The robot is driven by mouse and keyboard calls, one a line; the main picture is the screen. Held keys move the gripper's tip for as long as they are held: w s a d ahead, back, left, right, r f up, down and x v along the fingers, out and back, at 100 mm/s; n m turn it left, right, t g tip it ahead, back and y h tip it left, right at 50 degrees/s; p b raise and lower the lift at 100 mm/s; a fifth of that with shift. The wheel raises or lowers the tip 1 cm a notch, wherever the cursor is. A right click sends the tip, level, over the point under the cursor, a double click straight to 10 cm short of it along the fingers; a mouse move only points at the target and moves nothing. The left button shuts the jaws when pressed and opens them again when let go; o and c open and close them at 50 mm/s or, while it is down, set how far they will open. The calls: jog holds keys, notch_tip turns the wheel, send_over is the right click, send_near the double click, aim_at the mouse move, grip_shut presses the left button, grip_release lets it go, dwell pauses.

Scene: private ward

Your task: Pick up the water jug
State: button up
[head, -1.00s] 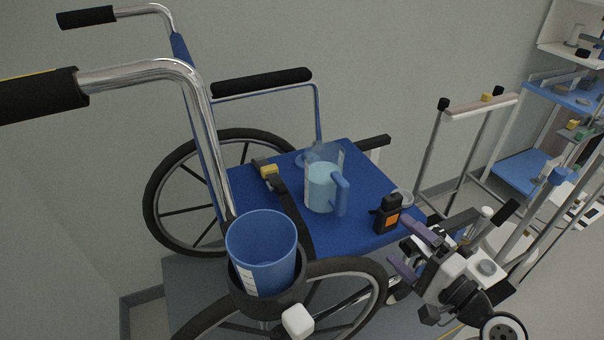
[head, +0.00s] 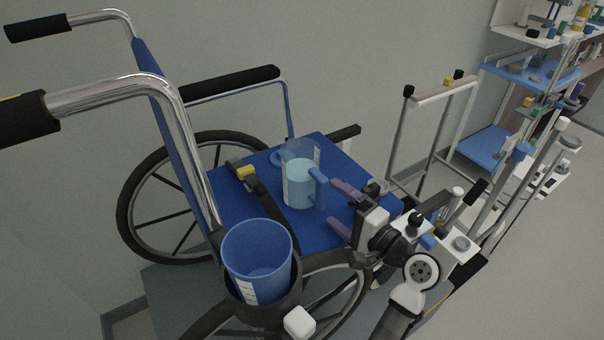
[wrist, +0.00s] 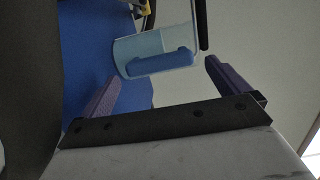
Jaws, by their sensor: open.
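The water jug (head: 297,182) stands upright on the blue wheelchair seat (head: 318,232) in the head view. It is clear with pale blue water and has a blue handle on its right side. My gripper (head: 337,207) is open, just right of the jug, with its purple fingers pointing at the handle side. In the wrist view the jug (wrist: 142,44) lies ahead, beyond the fingertips, and its blue handle (wrist: 160,64) faces the gap between the open fingers (wrist: 163,76). The fingers appear apart from the jug.
A blue cup (head: 257,258) sits in a holder at the wheelchair's near side. A belt with a yellow buckle (head: 245,173) lies on the seat left of the jug. A walker (head: 445,92) and shelves (head: 530,75) stand at right.

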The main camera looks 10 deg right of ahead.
aim_at(326, 196)
jog(key=p+x, duration=0.1)
jog(key=x, duration=0.4)
jog(key=shift+w+d+f, duration=0.1)
jog(key=shift+d, duration=0.05)
jog(key=c, duration=1.3)
jog(key=shift+c, duration=0.5)
